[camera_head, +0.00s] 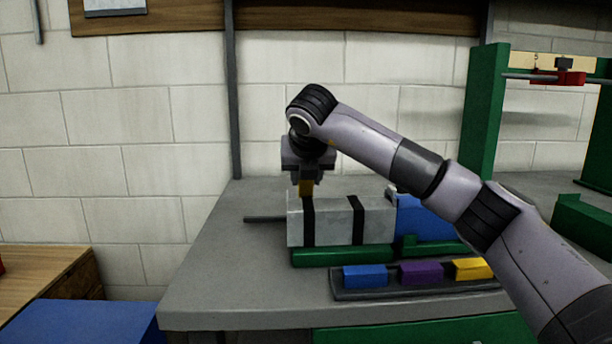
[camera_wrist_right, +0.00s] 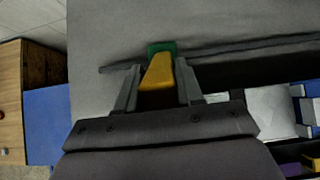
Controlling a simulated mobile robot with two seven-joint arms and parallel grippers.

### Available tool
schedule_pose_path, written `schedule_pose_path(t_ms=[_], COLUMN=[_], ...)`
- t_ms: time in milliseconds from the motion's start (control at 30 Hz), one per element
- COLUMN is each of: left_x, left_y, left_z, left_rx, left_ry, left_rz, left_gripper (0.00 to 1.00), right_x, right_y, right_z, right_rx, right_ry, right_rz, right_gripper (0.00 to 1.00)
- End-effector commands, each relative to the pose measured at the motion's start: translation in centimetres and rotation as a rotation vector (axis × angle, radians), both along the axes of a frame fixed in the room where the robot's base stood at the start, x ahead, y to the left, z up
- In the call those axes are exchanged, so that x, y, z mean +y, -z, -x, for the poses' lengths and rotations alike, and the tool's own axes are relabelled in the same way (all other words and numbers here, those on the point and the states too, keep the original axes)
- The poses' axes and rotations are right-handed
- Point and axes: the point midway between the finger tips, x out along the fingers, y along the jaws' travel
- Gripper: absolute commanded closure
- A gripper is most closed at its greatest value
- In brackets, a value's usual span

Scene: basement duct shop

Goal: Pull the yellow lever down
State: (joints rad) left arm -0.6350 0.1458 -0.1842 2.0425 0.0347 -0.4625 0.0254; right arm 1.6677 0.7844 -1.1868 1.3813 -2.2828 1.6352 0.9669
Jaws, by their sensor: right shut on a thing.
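The right gripper is shut on the lever and points down. The lever's lower part is hidden in the head view. My left gripper is in neither view.
The grey box sits on a green base (camera_head: 340,257) on a grey bench (camera_head: 230,275). In front is a dark tray (camera_head: 400,293) with blue, purple and yellow blocks. A green frame (camera_head: 483,115) stands at right. The bench's left part is mostly clear.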

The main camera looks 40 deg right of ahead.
Motion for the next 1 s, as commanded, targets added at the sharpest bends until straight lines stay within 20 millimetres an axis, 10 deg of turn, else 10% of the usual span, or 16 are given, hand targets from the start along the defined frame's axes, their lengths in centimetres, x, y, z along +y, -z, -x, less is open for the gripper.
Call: schedule_pose_path(t_ms=[67,100,167,1000], left_x=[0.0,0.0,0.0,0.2], left_y=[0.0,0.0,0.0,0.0], left_z=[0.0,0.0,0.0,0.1], left_rx=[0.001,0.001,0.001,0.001], left_ry=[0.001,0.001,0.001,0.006], left_rz=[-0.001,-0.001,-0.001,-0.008], left_gripper=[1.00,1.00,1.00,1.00], right_x=[0.2,0.2,0.1,2.6], right_y=[-0.1,-0.1,-0.1,-5.0], right_z=[0.1,0.1,0.1,4.1], right_rx=[0.003,0.003,0.002,0.000], right_ry=[-0.003,-0.003,-0.002,-0.003], right_rz=[-0.002,-0.002,-0.002,-0.002], right_gripper=[1.00,0.57,0.43,0.43])
